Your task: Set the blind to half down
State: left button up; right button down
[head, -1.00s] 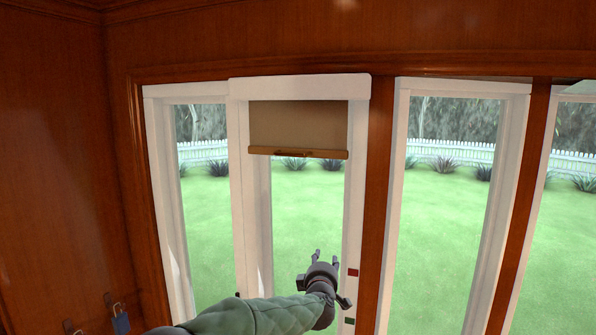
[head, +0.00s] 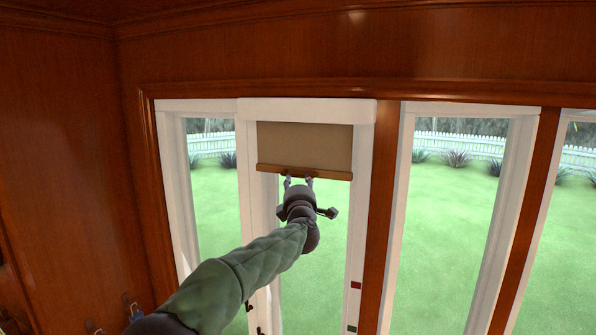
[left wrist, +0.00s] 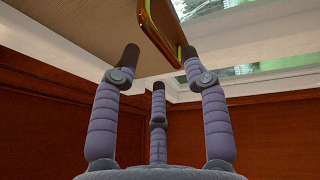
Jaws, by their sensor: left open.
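The tan blind (head: 304,146) hangs over the top part of the middle window. Its wooden bottom bar (head: 330,174) is level, high above the window's middle. My left gripper (head: 298,181) is just below the bar, fingers pointing up at it. In the left wrist view my left gripper (left wrist: 160,56) has its fingers spread, with nothing held. A shiny gold-brown handle (left wrist: 162,27) shows above and between the fingertips there. I cannot tell whether any finger touches it. My right gripper is in neither view.
A red mark (head: 355,285) and a green mark (head: 351,329) sit on the right side of the white window frame (head: 361,220). Wood panelling (head: 65,180) stands at the left. Hooks with a blue item (head: 134,312) are at lower left.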

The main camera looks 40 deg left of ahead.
aim_at(298, 175)
pick_arm(q)
jog(key=shift+p+x, duration=1.05)
jog(key=shift+x, duration=1.7)
jog(key=shift+c, duration=0.3)
grip_shut()
